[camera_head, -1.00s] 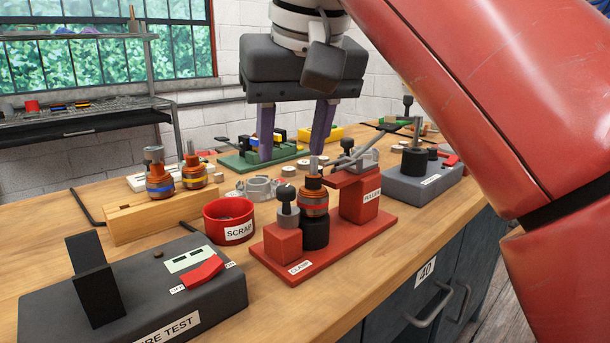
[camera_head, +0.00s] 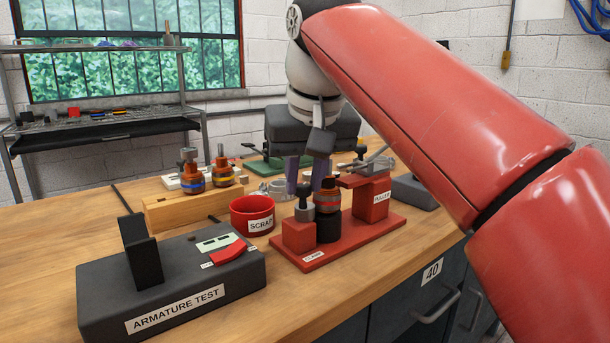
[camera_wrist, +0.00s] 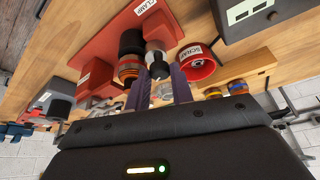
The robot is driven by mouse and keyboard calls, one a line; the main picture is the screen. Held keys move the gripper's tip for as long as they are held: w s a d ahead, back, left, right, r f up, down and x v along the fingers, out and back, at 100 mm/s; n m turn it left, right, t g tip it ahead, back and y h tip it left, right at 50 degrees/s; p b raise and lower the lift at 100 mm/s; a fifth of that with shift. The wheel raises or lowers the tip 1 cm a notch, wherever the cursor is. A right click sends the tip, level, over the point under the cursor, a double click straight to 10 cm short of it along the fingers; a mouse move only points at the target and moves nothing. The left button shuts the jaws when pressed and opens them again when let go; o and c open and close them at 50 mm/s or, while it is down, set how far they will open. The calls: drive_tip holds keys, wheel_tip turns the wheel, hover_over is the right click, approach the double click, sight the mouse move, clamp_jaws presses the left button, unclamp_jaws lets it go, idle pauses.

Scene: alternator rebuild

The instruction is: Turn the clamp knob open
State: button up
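In the wrist view the open fingers (camera_wrist: 156,80) frame the knob; contact is unclear, and the fingertips are partly hidden.
The red puller block (camera_head: 371,203) with a lever stands close right of the armature. A red scrap bowl (camera_head: 251,216) is left of the fixture. A grey armature tester (camera_head: 190,285) fills the front left, and a wooden rack (camera_head: 175,213) holds armatures behind. Bare bench lies in front.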

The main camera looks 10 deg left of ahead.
clamp_jaws()
drive_tip(key=shift+n, duration=0.3)
drive_tip(key=n, duration=0.2)
drive_tip(key=n+g+y, duration=0.1)
drive_tip(key=n, duration=0.1)
drive_tip(key=shift+w+d, duration=0.2)
drive_tip(key=n, duration=0.2)
drive_tip(key=n+g+y, duration=0.1)
drive_tip(key=n, duration=0.1)
drive_tip(key=shift+w+g, duration=0.1)
drive_tip(key=shift+g, duration=0.2)
drive_tip(key=shift+w+n+g, duration=0.1)
drive_tip(key=shift+n+g, duration=0.5)
drive_tip(key=shift+n, duration=1)
